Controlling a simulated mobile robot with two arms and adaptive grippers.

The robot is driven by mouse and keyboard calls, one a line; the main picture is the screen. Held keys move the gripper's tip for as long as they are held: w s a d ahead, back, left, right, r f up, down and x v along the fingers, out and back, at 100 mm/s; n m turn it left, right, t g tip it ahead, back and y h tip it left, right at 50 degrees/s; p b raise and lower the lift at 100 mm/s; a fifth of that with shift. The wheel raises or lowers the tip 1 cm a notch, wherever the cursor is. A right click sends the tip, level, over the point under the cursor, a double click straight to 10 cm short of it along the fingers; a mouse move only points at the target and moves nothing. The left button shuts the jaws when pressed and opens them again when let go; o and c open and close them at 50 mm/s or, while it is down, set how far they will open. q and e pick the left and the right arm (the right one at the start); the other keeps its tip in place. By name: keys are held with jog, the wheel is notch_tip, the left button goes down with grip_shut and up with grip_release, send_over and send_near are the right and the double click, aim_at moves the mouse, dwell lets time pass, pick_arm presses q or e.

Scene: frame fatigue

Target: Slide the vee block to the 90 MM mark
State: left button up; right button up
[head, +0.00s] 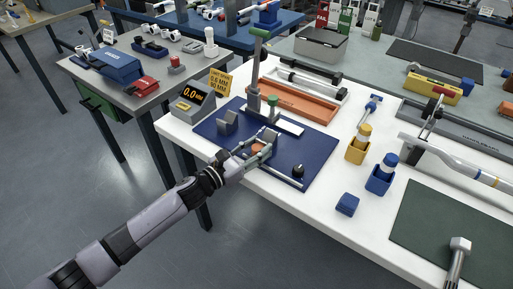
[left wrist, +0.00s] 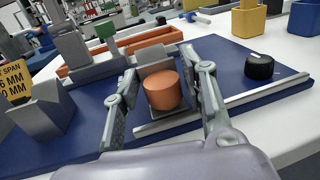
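A grey block (head: 268,135) with an orange cylindrical grip in front (left wrist: 162,90) sits on a dark blue base plate (head: 312,150); I take it for the sliding vee block. A second grey notched block (head: 228,121) stands to its left; it is large in the left wrist view (left wrist: 42,108). My left gripper (head: 260,146) reaches over the plate. In the left wrist view its two fingers (left wrist: 162,75) are open on either side of the orange grip, with small gaps. I cannot read a scale mark. My right gripper is not in view.
A display (head: 192,98) and a yellow limit-span sign (head: 219,82) stand left of the plate. A post with a green handle (head: 258,60) rises behind. A black knob (head: 297,170) is at the plate's right. Yellow (head: 358,150) and blue (head: 379,180) holders stand farther right.

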pick_arm(q)
grip_shut()
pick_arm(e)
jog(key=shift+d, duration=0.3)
